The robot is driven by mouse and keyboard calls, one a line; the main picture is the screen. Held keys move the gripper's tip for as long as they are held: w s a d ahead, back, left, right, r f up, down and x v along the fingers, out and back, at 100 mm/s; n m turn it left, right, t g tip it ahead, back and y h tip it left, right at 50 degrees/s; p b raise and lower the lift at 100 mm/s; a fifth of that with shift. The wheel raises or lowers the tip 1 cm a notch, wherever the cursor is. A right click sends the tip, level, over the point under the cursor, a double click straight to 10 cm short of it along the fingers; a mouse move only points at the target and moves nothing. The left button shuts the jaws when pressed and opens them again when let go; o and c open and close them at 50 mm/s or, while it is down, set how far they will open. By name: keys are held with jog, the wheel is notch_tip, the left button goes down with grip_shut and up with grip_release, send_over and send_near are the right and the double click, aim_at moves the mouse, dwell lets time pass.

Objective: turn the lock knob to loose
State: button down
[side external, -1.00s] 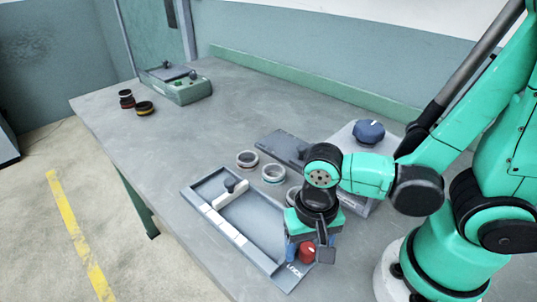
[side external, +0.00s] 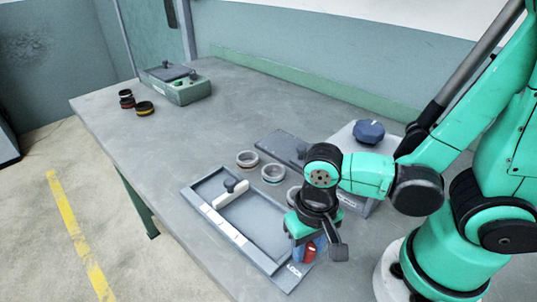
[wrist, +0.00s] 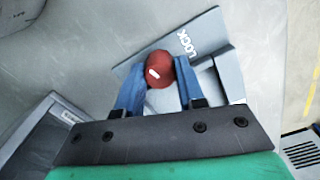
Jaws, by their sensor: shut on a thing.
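The lock knob (wrist: 159,66) is red and round with a short white mark, beside the printed LOCK label (wrist: 187,43) on a grey plate. In the wrist view the white mark lies on the knob's lower left part, away from the label. In the side view the knob (side external: 310,251) shows partly behind my gripper, at the near end of the grey tray fixture (side external: 287,283). My gripper (wrist: 158,78) is shut on the knob, with one blue finger on each side of it. The side view shows my gripper (side external: 305,252) pointing down over the knob.
Grey rings (side external: 247,159) lie just behind the fixture. A pale box with a dark blue knob (side external: 368,132) stands close to my arm. A green device (side external: 182,86) and dark rings (side external: 144,108) sit at the far left. The table's middle is clear.

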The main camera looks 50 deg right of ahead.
jog(key=n, duration=0.4)
jog(key=shift+n, duration=0.3)
jog(key=n, duration=0.3)
jog(key=shift+n, duration=0.4)
jog(key=n, duration=0.3)
jog(key=shift+n, duration=2)
jog(key=c, duration=0.5)
grip_release()
jog(key=shift+c, duration=0.2)
jog(key=shift+r, duration=0.1)
